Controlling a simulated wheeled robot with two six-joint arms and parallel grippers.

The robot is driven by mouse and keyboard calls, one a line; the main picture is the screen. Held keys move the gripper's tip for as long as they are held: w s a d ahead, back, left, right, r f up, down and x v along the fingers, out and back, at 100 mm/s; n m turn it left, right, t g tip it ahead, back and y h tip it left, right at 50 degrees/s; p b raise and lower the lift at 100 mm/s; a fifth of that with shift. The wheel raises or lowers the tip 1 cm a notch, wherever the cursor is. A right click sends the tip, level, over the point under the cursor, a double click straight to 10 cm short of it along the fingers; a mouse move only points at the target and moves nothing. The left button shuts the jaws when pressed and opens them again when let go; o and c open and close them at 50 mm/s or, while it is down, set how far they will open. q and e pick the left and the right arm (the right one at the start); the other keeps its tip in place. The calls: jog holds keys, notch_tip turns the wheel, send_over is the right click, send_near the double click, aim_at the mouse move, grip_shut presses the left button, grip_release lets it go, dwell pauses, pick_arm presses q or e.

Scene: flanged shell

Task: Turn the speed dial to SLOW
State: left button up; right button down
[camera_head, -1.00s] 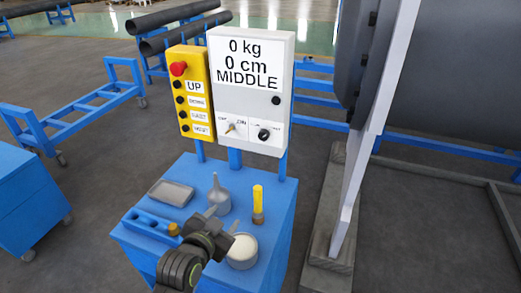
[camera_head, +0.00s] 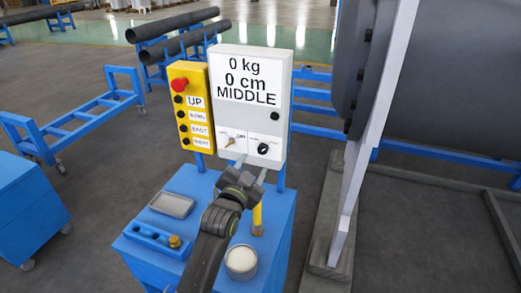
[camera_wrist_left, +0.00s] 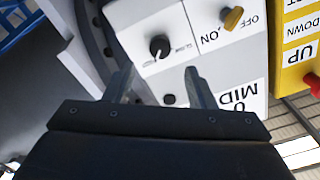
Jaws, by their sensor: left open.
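The speed dial (camera_head: 263,149) is a small black knob low on the right of the white control box (camera_head: 284,90). In the left wrist view the dial (camera_wrist_left: 159,47) shows a white pointer mark, and its labels are too small to read. The box display (camera_head: 247,80) reads 0 kg, 0 cm, MIDDLE. My left gripper (camera_head: 251,169) is open and empty, just below and in front of the dial. In the left wrist view the dial lies beyond and between the two fingertips (camera_wrist_left: 158,76), apart from them. My right gripper is not in view.
A yellow-tipped OFF/ON switch (camera_head: 230,141) sits left of the dial. A yellow button box (camera_head: 190,105) with a red stop button adjoins. Below, the blue cart (camera_head: 270,235) holds a grey tray (camera_head: 171,205), a white-filled cup (camera_head: 241,262) and a yellow-handled tool (camera_head: 257,218).

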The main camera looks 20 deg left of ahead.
aim_at(262, 151)
pick_arm(q)
jog(key=w+p, duration=0.1)
jog(key=w, duration=0.6)
jog(key=shift+w+d, duration=0.15)
jog(key=shift+w, duration=0.05)
jog(key=c, duration=1)
